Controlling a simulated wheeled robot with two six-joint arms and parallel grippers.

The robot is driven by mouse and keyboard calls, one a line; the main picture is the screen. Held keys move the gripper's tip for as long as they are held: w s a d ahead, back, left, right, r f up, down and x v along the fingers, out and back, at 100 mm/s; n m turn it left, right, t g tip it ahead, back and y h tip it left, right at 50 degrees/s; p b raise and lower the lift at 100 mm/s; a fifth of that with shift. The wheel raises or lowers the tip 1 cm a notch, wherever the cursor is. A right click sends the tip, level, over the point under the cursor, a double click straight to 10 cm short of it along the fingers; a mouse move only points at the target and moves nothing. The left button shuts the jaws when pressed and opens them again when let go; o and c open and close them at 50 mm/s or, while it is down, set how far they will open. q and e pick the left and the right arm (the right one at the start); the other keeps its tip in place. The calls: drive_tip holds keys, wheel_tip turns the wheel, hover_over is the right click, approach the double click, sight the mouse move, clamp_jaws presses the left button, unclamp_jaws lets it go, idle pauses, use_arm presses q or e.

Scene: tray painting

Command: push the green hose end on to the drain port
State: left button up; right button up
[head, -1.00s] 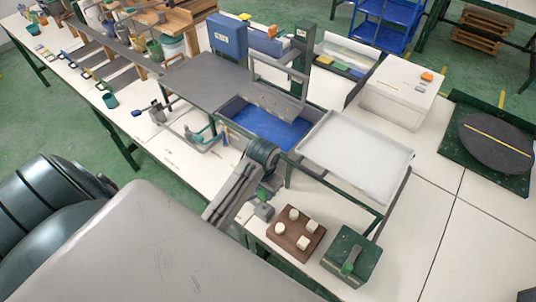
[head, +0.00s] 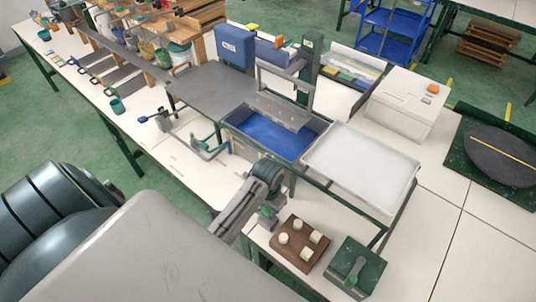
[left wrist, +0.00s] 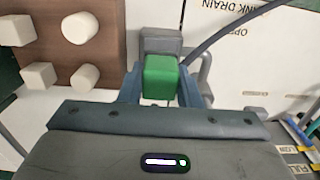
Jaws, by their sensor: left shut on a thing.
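My left gripper (left wrist: 160,85) is shut on the green hose end (left wrist: 160,77), which shows as a green block between the fingers. In the head view my left gripper (head: 268,212) is low beside the wooden board, mostly hidden by its own arm. A grey block (left wrist: 160,42) stands just beyond the green end in the wrist view; I cannot tell whether they touch. A dark hose (left wrist: 215,38) curves in from the upper right near this block. I cannot make out the drain port for certain. A "DRAIN" label (left wrist: 235,30) shows on the white surface.
A brown board (head: 291,254) with several white pegs and a dark green box (head: 345,262) are close on the right. The blue-bottomed basin (head: 232,119) and a white tray (head: 362,165) lie behind. The white table (head: 460,265) is clear at the lower right.

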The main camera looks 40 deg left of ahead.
drive_tip(key=shift+a, duration=0.15)
use_arm(q)
drive_tip(key=shift+f, duration=0.1)
use_arm(e)
drive_tip(key=shift+a, duration=0.45)
use_arm(q)
drive_tip(key=shift+f, duration=0.55)
use_arm(e)
drive_tip(key=shift+d, duration=0.5)
use_arm(q)
drive_tip(key=shift+f, duration=0.5)
use_arm(e)
drive_tip(key=shift+a, duration=0.25)
use_arm(q)
drive_tip(key=o, duration=1.5)
use_arm(e)
drive_tip(key=shift+d, duration=0.2)
use_arm(q)
drive_tip(key=shift+r, duration=3)
use_arm(e)
drive_tip(key=shift+a, duration=0.2)
